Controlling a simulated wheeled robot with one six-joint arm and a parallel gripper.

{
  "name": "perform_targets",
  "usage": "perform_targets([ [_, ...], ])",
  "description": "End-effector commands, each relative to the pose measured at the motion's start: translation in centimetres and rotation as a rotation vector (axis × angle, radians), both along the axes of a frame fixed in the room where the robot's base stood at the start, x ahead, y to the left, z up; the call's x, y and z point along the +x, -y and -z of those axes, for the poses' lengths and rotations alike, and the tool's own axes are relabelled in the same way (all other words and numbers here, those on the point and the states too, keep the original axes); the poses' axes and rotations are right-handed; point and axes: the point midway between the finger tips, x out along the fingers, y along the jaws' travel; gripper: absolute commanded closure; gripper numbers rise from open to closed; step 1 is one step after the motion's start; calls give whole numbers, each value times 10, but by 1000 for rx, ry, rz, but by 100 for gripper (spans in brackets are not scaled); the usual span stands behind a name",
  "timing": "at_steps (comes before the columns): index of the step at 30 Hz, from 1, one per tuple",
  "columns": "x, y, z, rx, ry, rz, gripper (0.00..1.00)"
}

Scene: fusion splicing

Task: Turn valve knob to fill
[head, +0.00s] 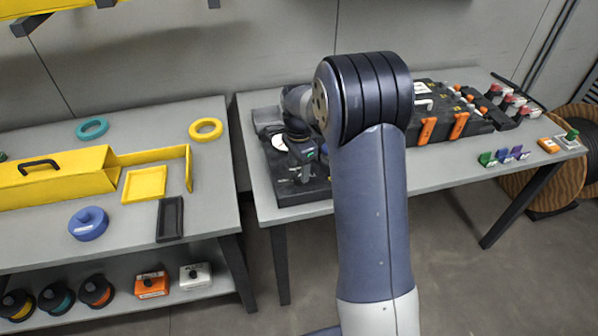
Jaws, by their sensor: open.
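My gripper (302,174) points down over a black panel (310,190) at the left end of the right-hand table. Its jaws are open, and I see nothing held between them. A white round piece (278,142), perhaps a dial, shows on the panel just left of my wrist. I cannot make out a valve knob; my gripper and arm hide much of the panel. I cannot tell whether the fingers touch anything. A bit of blue shows between my wrist and my arm, too small to name.
A black case with orange latches (427,131) stands behind and right of my arm. Small coloured connectors (503,155) lie near the table's right front. The left table (60,240) holds a yellow toolbox (60,180), a blue round container (88,224) and rings. A floor gap separates the tables.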

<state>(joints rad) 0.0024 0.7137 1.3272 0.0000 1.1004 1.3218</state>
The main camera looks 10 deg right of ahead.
Motion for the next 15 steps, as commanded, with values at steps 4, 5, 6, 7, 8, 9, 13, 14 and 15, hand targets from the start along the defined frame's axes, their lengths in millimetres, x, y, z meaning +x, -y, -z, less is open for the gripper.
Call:
perform_targets([
  [4, 1, 0, -34, 0, 6, 0, 48],
  [5, 1, 0, -40, 0, 6, 0, 48],
  [6, 1, 0, -47, 0, 4, 0, 48],
  [7, 1, 0, -52, 0, 5, 0, 48],
  [8, 1, 0, -58, 0, 5, 0, 48],
  [9, 1, 0, -63, 0, 4, 0, 48],
  [13, 1, 0, -77, 0, 3, 0, 48],
  [14, 0, 0, -79, 0, 2, 0, 48],
  [15, 0, 0, -80, 0, 1, 0, 48],
])
